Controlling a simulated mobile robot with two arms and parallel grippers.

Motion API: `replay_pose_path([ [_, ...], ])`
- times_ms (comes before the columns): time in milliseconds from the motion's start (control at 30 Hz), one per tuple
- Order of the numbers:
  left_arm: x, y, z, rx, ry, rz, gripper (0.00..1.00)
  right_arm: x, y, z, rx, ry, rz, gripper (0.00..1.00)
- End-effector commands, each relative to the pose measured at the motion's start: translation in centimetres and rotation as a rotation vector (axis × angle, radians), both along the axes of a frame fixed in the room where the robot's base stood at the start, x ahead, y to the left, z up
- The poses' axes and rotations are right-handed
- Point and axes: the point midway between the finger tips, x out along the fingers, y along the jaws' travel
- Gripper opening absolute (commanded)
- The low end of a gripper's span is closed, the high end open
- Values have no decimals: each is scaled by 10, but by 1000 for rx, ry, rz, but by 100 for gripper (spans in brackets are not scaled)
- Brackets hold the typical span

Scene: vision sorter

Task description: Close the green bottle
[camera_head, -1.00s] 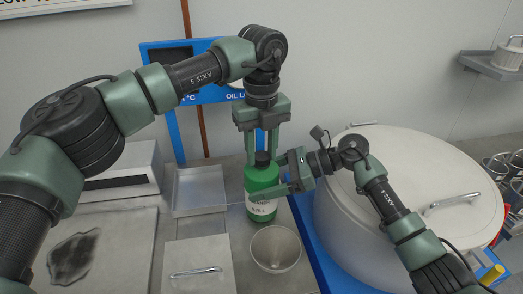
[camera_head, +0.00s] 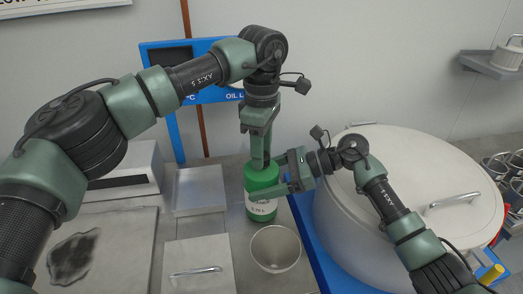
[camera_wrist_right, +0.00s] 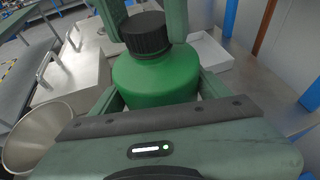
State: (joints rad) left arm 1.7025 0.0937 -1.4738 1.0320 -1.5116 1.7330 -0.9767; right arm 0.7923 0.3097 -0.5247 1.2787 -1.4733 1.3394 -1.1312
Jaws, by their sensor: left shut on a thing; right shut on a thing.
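The green bottle (camera_head: 261,179) stands upright on the counter, its white label facing the head camera. It also shows in the right wrist view (camera_wrist_right: 155,82). Its black ribbed cap (camera_wrist_right: 147,35) sits on the bottle's top; whether it is fully tight cannot be told. My left gripper (camera_head: 260,162) points straight down above the bottle and is shut on the cap, one finger on each side in the right wrist view. In the head view its fingers hide the cap. My right gripper (camera_head: 272,182) comes from the right and is shut around the bottle's body.
A metal bowl-shaped cup (camera_head: 276,250) stands just in front of the bottle. A lidded metal box (camera_head: 198,265) and a shallow tray (camera_head: 199,188) are to the left. A large white vat (camera_head: 425,180) fills the right side.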

Motion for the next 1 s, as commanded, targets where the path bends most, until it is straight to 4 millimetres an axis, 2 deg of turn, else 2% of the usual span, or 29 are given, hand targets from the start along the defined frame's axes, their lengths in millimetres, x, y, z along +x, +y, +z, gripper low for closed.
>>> replay_pose_path([
  [100,2,0,0,-1,-6,-268,0,-3,2,0,1,-1,10,0],
  [300,2,0,0,0,-7,-698,0,-3,2,0,0,-1,10,0],
  [400,2,0,0,-1,-7,-826,0,-3,2,0,1,-1,10,0],
  [533,2,0,0,-1,-8,-816,0,-3,2,0,1,-2,12,0],
  [567,2,0,0,-1,-8,-815,41,-3,2,0,0,-2,12,0],
  [633,2,0,0,-1,-8,-815,61,-3,2,0,1,-1,10,0],
  [1000,0,0,2,-2,-3,-816,61,-1,1,0,0,-1,4,0],
])
